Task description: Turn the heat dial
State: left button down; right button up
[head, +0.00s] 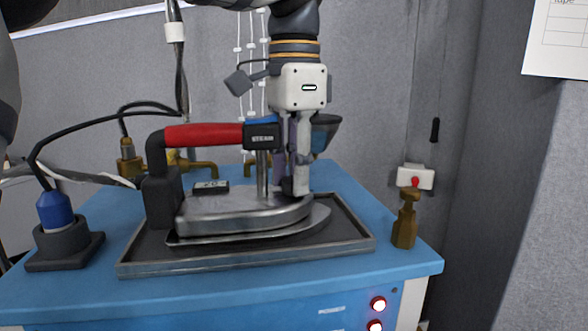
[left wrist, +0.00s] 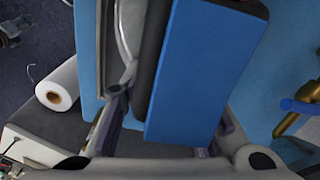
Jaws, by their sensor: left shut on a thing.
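The steam iron (head: 245,213) has a red handle (head: 204,134) and a black front block marked STEAM with a blue top (left wrist: 200,70). It rests on a dark metal-rimmed tray (head: 247,261). My left gripper (head: 294,185) points down at the iron's front, just right of the front post. Its fingers are closed on a small dark knob (head: 287,187) low on the iron, which looks like the heat dial. In the left wrist view the blue top covers the space between the fingers, so the dial is hidden there. My right gripper is out of view.
A blue-topped plug in a black holder (head: 60,235) stands at the left, with cables running behind the iron. A brass fitting (head: 405,222) stands at the right table edge. Blue tabletop is clear at front left.

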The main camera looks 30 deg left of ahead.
pick_arm(q)
jog(key=shift+m, duration=2.8)
jog(key=c, duration=1.2)
grip_release()
